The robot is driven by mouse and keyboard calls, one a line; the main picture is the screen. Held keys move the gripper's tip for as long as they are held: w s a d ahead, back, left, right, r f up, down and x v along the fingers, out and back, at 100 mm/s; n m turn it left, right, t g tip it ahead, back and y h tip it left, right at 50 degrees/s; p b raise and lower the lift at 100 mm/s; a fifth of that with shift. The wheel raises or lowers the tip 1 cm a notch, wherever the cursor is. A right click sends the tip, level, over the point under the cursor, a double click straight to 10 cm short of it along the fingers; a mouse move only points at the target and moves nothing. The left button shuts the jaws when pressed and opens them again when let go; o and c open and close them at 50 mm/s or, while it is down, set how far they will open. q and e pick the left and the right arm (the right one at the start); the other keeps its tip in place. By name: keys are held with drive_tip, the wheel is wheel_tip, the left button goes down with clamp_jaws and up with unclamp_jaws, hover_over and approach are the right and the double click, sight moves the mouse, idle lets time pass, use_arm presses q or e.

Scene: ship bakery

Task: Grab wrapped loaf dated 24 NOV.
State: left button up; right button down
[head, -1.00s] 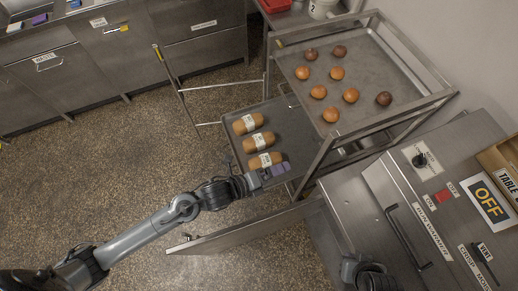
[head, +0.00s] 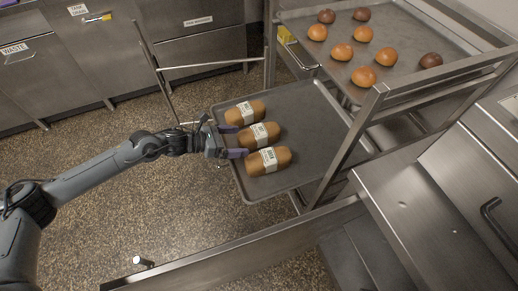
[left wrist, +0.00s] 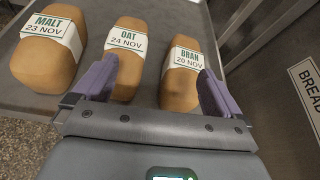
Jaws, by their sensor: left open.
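Three wrapped loaves lie side by side on a grey tray (head: 318,165). In the left wrist view the middle loaf (left wrist: 124,83) reads OAT 24 NOV; it is also the middle one (head: 258,135) in the head view. On its left is MALT 23 NOV (left wrist: 47,68), on its right BRAN 20 NOV (left wrist: 180,92). My left gripper (head: 232,141) is open and empty at the left ends of the loaves, its purple fingers pointing toward them. In the wrist view one finger overlaps the OAT loaf's left edge and the other the BRAN loaf's right side. My right gripper is out of view.
The tray sits in a metal rack (head: 375,100), below an upper tray (head: 300,30) with several round buns. A long steel panel edge (head: 240,248) runs in front of the rack. Steel cabinets (head: 55,85) stand at the back left.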

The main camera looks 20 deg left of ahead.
sight(249, 134)
use_arm(q)
drive_tip(key=shift+m+t, duration=0.3)
drive_tip(key=w+f+b, duration=0.1)
drive_tip(key=w, duration=0.1)
drive_tip(key=w+f+b, duration=0.1)
drive_tip(key=w+b, duration=0.1)
drive_tip(key=w+f+b, duration=0.1)
drive_tip(key=b, duration=0.1)
drive_tip(key=shift+w+a+f, duration=0.25)
drive_tip(key=shift+w+a, duration=0.05)
drive_tip(key=shift+w, duration=0.1)
drive_tip(key=b+x, duration=0.1)
drive_tip(key=x, duration=0.1)
drive_tip(key=b+x, duration=0.1)
drive_tip(key=x, duration=0.1)
drive_tip(key=shift+f+b, duration=0.3)
drive_tip(key=shift+f, duration=0.1)
drive_tip(key=shift+w+d+f, duration=0.1)
drive_tip(key=shift+w+d, duration=0.2)
drive_tip(key=shift+d, duration=0.05)
drive_tip(key=shift+a, duration=0.1)
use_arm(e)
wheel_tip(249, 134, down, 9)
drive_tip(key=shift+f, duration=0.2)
use_arm(q)
drive_tip(key=shift+c, duration=0.4)
drive_tip(key=c, duration=1.1)
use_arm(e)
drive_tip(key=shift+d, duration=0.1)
